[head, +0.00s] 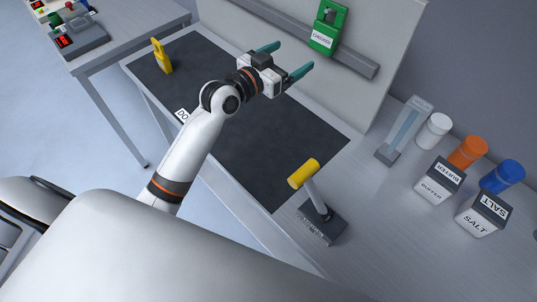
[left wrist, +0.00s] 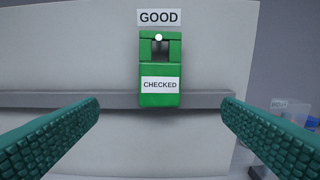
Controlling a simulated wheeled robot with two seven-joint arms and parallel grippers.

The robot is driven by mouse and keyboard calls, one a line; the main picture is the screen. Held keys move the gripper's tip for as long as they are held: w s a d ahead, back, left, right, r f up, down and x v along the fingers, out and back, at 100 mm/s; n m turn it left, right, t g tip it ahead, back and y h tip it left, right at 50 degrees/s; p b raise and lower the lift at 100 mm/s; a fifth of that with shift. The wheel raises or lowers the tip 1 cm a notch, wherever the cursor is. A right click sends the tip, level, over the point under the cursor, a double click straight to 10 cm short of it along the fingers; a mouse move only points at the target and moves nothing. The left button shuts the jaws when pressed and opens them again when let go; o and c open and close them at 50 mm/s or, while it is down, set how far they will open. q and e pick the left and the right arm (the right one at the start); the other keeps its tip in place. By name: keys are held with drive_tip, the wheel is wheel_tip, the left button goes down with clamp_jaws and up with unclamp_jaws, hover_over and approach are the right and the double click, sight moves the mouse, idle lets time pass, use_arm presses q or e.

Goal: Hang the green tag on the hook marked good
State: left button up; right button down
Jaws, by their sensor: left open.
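The green tag (head: 328,27) has a white label reading CHECKED and a window near its top. In the left wrist view the tag (left wrist: 160,99) hangs upright against the pale panel, directly under a sign reading GOOD (left wrist: 158,17). The white round end of the hook (left wrist: 158,37) shows at the tag's top opening. My left gripper (head: 285,60) is open and empty in front of the panel. Its two teal fingers are apart, one to each side of the tag in the wrist view, not touching it. My right gripper is not in view.
A grey rail (head: 300,36) runs along the panel behind the tag. A yellow object (head: 162,56) stands on the dark mat (head: 270,130). A yellow-handled lever (head: 304,173) stands at the mat's right. Salt (head: 482,215) and buffer (head: 438,183) containers stand farther right.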

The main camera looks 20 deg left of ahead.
use_arm(q)
drive_tip(key=shift+s+d+f+g+y, duration=0.4)
drive_tip(key=shift+s+f+g, duration=0.85)
drive_tip(key=shift+s+f, duration=1.5)
drive_tip(key=shift+s+d+f+g+y, duration=0.2)
drive_tip(key=shift+s+f+g+y, duration=0.4)
drive_tip(key=shift+s+f+g, duration=1.45)
drive_tip(key=shift+s+d+f+g+y, duration=0.3)
drive_tip(key=shift+s+f+g+y, duration=0.2)
drive_tip(key=shift+s+f, duration=2.9)
drive_tip(key=s+a+f+n+g+y, duration=0.1)
drive_tip(key=s+a+f+g+y, duration=0.15)
drive_tip(key=s, duration=0.55)
drive_tip(key=s+a+f+n+g+y, duration=0.1)
drive_tip(key=s+f+g, duration=0.2)
drive_tip(key=s, duration=0.5)
wheel_tip(320, 180, down, 25)
drive_tip(key=s+g, duration=0.1)
drive_tip(key=s+a+f+g+b, duration=0.1)
drive_tip(key=s+a+f, duration=0.1)
drive_tip(key=s+f, duration=1.5)
drive_tip(key=shift+a+f, duration=0.3)
drive_tip(key=shift+a, duration=0.05)
